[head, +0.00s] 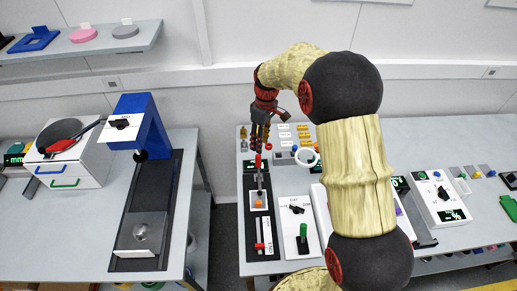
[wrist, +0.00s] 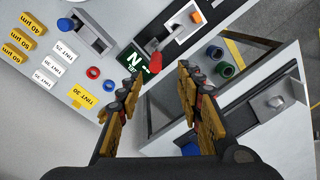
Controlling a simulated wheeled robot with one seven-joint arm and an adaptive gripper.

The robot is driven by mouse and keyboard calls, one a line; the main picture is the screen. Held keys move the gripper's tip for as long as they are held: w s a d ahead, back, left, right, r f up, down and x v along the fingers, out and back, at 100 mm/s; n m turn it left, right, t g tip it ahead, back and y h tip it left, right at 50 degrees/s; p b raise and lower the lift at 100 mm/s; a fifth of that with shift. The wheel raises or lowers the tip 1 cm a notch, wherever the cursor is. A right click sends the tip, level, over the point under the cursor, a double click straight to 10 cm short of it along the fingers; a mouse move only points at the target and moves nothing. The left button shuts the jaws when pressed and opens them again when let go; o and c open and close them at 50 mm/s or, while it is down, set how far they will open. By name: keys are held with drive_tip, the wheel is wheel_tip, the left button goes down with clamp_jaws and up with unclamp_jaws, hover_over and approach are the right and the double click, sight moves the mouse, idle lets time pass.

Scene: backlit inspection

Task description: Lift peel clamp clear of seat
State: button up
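What I take for the peel clamp is a grey piece with a red grip (wrist: 155,62); in the head view its red end (head: 258,160) sits just below my gripper (head: 259,146). Its grey end reaches to a white square frame (wrist: 184,28), perhaps the seat, with an orange block (wrist: 196,17) beside it. In the wrist view, my gripper (wrist: 159,78) is open, its two yellow-and-black fingers apart and nothing held between them. The red grip lies just beyond the fingertips, between their lines. I cannot tell whether they touch.
A dark display marked N (wrist: 131,60) stands left of the red grip. Yellow and white label blocks (wrist: 82,97) and coloured rings lie further left. In the head view, a white unit with a green knob (head: 303,232) stands right of the black base (head: 257,253). A gap separates the two tables.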

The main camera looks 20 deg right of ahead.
sight(259, 156)
drive_tip(key=f, duration=0.1)
drive_tip(key=w+f+p, duration=0.1)
drive_tip(key=shift+w+f+n+g, duration=0.25)
drive_tip(key=shift+f+n+g, duration=0.05)
drive_tip(key=shift+f+n, duration=0.1)
drive_tip(key=f, duration=0.5)
drive_tip(key=s+f, duration=0.1)
drive_tip(key=f, duration=0.1)
drive_tip(key=shift+a+f, duration=0.25)
drive_tip(key=shift+a, duration=0.15)
drive_tip(key=c, duration=0.4)
clamp_jaws()
